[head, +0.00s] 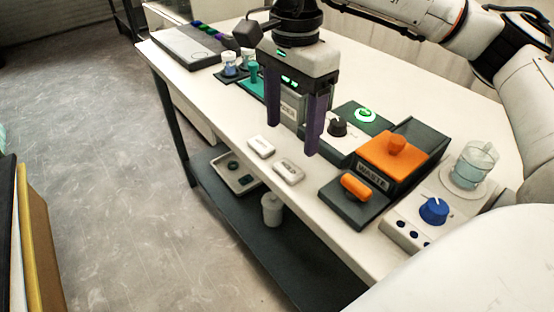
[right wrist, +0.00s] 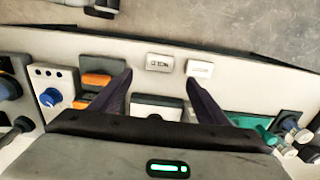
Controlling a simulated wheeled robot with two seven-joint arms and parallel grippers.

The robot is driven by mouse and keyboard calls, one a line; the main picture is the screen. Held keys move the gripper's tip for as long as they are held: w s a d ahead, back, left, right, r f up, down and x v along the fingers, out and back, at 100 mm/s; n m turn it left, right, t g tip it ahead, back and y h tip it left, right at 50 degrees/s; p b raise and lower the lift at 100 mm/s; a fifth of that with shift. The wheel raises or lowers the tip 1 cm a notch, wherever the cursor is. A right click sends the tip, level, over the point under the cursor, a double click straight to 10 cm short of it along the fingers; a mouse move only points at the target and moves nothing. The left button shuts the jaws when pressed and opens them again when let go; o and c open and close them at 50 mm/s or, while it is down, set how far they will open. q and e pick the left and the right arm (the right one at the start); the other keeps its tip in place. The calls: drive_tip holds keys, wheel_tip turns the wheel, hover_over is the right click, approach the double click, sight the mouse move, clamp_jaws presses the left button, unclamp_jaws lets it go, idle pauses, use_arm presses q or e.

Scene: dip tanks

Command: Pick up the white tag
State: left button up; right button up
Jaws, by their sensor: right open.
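Two small pale tags lie flat near the table's front edge. The whiter tag (head: 261,146) is the farther left in the head view and the right one in the right wrist view (right wrist: 199,69). The other tag (head: 289,172), off-white with dark lettering, lies beside it and shows left of it in the right wrist view (right wrist: 160,62). The lettering is too small to read. My right gripper (head: 291,138) is open and empty, its dark fingers pointing down above the table near the tags. It also shows in the right wrist view (right wrist: 159,77). My left gripper is not in view.
A dark box marked WASTE with an orange lid (head: 394,154) and an orange handle (head: 356,187) stand right of the tags. A blue knob (head: 433,210) and a glass beaker (head: 475,166) are farther right. A lower shelf (head: 228,207) sits below the front edge.

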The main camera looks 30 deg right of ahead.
sight(288, 168)
drive_tip(key=shift+s+f, duration=0.25)
drive_tip(key=shift+f, duration=0.95)
drive_tip(key=f, duration=0.5)
drive_tip(key=shift+w+a+f, duration=0.15)
drive_tip(key=shift+a+f, duration=0.1)
drive_tip(key=shift+f, duration=0.15)
drive_tip(key=c, duration=1.1)
